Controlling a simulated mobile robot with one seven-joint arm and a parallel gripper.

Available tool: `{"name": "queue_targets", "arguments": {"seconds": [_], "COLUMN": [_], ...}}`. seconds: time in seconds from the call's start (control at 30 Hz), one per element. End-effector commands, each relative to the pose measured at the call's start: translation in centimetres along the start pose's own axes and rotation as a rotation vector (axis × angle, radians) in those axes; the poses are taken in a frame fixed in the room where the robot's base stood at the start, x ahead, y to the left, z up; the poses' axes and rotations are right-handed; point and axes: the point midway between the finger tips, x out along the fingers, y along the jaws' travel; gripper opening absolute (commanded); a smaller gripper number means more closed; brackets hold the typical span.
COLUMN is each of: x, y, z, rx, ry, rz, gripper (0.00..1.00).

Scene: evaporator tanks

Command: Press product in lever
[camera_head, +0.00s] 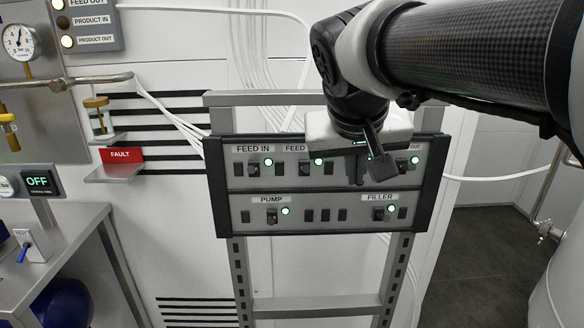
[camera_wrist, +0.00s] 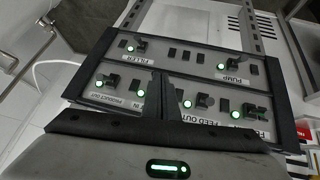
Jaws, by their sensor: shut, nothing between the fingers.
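The control panel (camera_head: 330,226) is mounted on a metal frame and has labelled levers with green lights. My gripper (camera_head: 374,152) is shut and empty, in front of its upper row between FEED OUT and PRODUCT OUT. It hides the PRODUCT IN lever and most of its label in the head view. In the wrist view the panel (camera_wrist: 178,63) appears upside down, and my closed fingers (camera_wrist: 157,86) cover the spot beside the PRODUCT IN light (camera_wrist: 137,87), which glows green. I cannot tell whether the fingers touch the lever.
Neighbouring levers are PRODUCT OUT (camera_wrist: 113,80) and FEED OUT (camera_wrist: 200,101), close on either side. PUMP and FILLER levers (camera_head: 378,214) sit in the lower row. The status board (camera_head: 85,20) shows its PRODUCT IN lamp dark. A red FAULT sign (camera_head: 122,155) stands left.

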Motion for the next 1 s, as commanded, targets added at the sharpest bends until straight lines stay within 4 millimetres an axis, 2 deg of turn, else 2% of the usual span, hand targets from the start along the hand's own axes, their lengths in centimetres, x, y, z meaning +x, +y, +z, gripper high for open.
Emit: {"name": "queue_targets", "arguments": {"seconds": [0.17,0.43,0.8,1.0], "x": [0.5,0.3,0.6,0.7], "y": [-0.1,-0.1,-0.2,-0.2], "z": [0.7,0.5,-0.9,-1.0], "rx": [0.000,-0.001,-0.001,-0.001], "ry": [-0.002,-0.002,-0.003,-0.002], "rz": [0.000,-0.001,0.000,0.000], "gripper": [0.00,0.00,0.00,0.00]}}
